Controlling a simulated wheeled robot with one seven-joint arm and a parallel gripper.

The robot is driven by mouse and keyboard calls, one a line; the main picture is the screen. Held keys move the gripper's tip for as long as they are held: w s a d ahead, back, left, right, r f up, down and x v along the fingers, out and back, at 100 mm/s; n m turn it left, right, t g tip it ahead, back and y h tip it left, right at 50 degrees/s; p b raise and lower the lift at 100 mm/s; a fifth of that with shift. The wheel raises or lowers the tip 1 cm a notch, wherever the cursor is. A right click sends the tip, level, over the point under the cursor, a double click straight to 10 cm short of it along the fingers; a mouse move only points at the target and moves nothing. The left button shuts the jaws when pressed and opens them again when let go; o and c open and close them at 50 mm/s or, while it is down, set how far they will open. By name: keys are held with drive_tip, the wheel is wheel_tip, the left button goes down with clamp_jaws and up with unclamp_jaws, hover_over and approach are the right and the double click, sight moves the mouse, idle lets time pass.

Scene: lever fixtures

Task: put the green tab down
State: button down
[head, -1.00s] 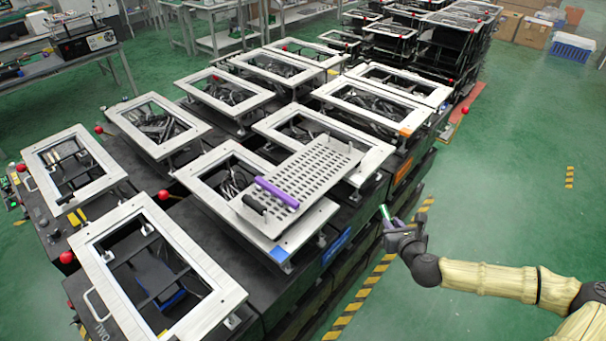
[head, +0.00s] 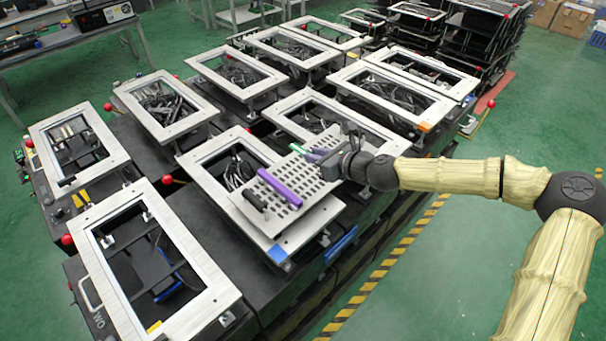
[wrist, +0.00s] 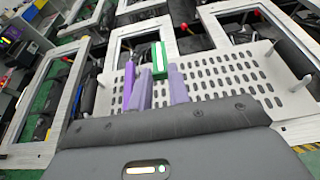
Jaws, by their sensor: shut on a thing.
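The green tab (head: 298,149) is a small bright green piece at the tips of my gripper (head: 310,153). In the wrist view the green tab (wrist: 160,62) stands up at the ends of the two pale purple fingers (wrist: 161,88), which are shut on it. My gripper is over the far right part of a perforated metal plate (head: 300,183). In the wrist view the plate (wrist: 222,75) lies beyond the fingers. I cannot tell whether the tab touches the plate.
A purple bar (head: 279,187) and a black handle (head: 255,201) sit on the plate's near left part. Rectangular metal frames (head: 160,262) on dark boxes surround it. Red ball knobs (head: 167,180) stick up between boxes. Green floor (head: 440,290) is free at the right.

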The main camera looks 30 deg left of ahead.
drive_tip(key=shift+f, duration=0.1)
drive_tip(key=p, duration=0.1)
hover_over(316, 187)
drive_tip(key=shift+a+f, duration=0.1)
drive_tip(key=shift+f, duration=2.75)
drive_tip(key=shift+f+p, duration=0.55)
drive_tip(key=shift+f, duration=1.35)
drive_tip(key=shift+f, duration=0.15)
drive_tip(key=c, duration=1.3)
unclamp_jaws()
